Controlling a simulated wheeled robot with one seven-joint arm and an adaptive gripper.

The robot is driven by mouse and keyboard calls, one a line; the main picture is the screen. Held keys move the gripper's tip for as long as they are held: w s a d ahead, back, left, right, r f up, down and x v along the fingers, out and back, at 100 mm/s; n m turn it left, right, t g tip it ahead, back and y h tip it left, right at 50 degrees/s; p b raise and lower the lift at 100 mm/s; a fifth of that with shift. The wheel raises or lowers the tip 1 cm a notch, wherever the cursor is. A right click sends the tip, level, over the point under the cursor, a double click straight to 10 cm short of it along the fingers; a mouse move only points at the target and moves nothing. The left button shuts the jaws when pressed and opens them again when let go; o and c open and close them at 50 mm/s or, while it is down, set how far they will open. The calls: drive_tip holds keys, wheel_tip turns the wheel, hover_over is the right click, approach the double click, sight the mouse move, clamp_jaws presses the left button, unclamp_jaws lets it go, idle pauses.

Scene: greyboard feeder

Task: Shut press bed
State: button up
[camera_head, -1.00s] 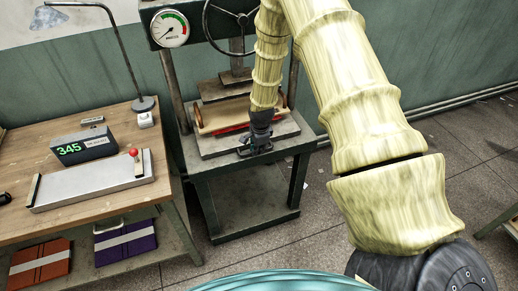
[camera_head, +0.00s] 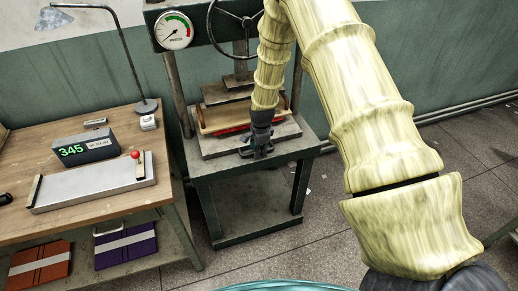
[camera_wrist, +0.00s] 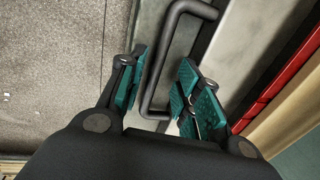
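The press (camera_head: 178,85) has a dark green frame with a dial and a handwheel. Its grey metal bed (camera_head: 220,150) sticks out at the front, low on the press stand. A black bar handle (camera_wrist: 157,75) on the bed's front edge shows in the wrist view. My gripper (camera_head: 258,150) is down at this front edge. In the wrist view my gripper (camera_wrist: 160,92) is open, with teal-padded fingers on either side of the handle bar. Whether the left pad touches the bar is unclear. My arm hides part of the bed and press.
A wooden workbench (camera_head: 110,195) stands left of the press, with a scale display (camera_head: 85,150), a metal plate with a red knob (camera_head: 136,154) and a lamp (camera_head: 147,105). A tray with red edging (camera_head: 215,125) lies on the bed.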

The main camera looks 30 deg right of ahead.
drive_tip(key=shift+r, duration=0.1)
wheel_tip(320, 180, up, 12)
drive_tip(key=s, duration=0.2)
drive_tip(key=shift+s+a+f, duration=0.15)
drive_tip(key=shift+s+f, duration=0.05)
drive_tip(key=shift+f, duration=0.05)
idle(0.7)
drive_tip(key=s+a+f+n+g, duration=0.1)
drive_tip(key=s+a+f+n, duration=0.35)
drive_tip(key=s+f, duration=0.45)
drive_tip(key=s+a+f+n, duration=0.3)
drive_tip(key=s+f+n, duration=0.2)
drive_tip(key=s+f, duration=0.4)
drive_tip(key=s+a+f+n, duration=0.1)
drive_tip(key=s+a+n, duration=0.1)
drive_tip(key=s, duration=0.6)
drive_tip(key=s+a+f+n, duration=0.2)
drive_tip(key=s+n, duration=0.2)
drive_tip(key=s, duration=0.4)
drive_tip(key=s+a+f+n+g, duration=0.1)
drive_tip(key=s+a+f+n, duration=0.1)
drive_tip(key=s, duration=0.7)
drive_tip(key=shift+a+f+n, duration=0.15)
drive_tip(key=shift+a+n, duration=0.3)
drive_tip(key=shift+n, duration=0.5)
